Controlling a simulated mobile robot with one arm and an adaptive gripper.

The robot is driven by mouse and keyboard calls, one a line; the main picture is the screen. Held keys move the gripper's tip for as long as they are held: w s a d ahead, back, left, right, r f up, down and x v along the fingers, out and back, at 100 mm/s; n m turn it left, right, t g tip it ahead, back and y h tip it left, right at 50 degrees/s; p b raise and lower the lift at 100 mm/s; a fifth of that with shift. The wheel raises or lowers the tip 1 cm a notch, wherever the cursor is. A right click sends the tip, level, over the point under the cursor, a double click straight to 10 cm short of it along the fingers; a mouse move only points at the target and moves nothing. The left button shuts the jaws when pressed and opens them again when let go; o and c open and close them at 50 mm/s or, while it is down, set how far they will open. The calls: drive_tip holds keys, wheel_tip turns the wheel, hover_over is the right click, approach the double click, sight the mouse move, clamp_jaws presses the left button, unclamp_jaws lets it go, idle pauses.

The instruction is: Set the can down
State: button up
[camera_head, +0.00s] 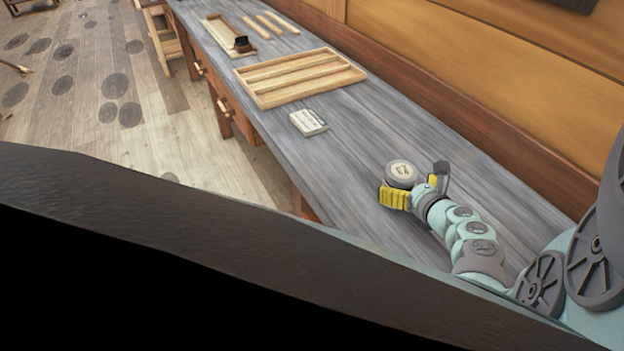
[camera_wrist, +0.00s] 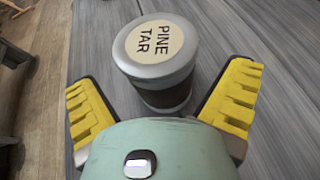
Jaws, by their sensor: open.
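In the wrist view the can (camera_wrist: 157,57) shows a pale round lid label reading "PINE TAR", a grey rim and a dark body. My gripper (camera_head: 414,183) is open, with its yellow-padded fingers on either side of the can. In the wrist view the gripper (camera_wrist: 162,98) shows gaps between both pads and the can. The can's base looks to be on the bench top; its lower near side is partly hidden by my gripper.
A small pale box (camera_head: 308,123) lies farther along the bench. Beyond it are a wooden compartment tray (camera_head: 300,78), a narrow wooden holder with a dark block (camera_head: 230,36) and several loose wood strips (camera_head: 270,24). A wooden wall runs along the right. Bench around the can is clear.

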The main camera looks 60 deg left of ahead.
drive_tip(key=v, duration=0.9)
drive_tip(key=shift+w, duration=0.1)
idle(0.3)
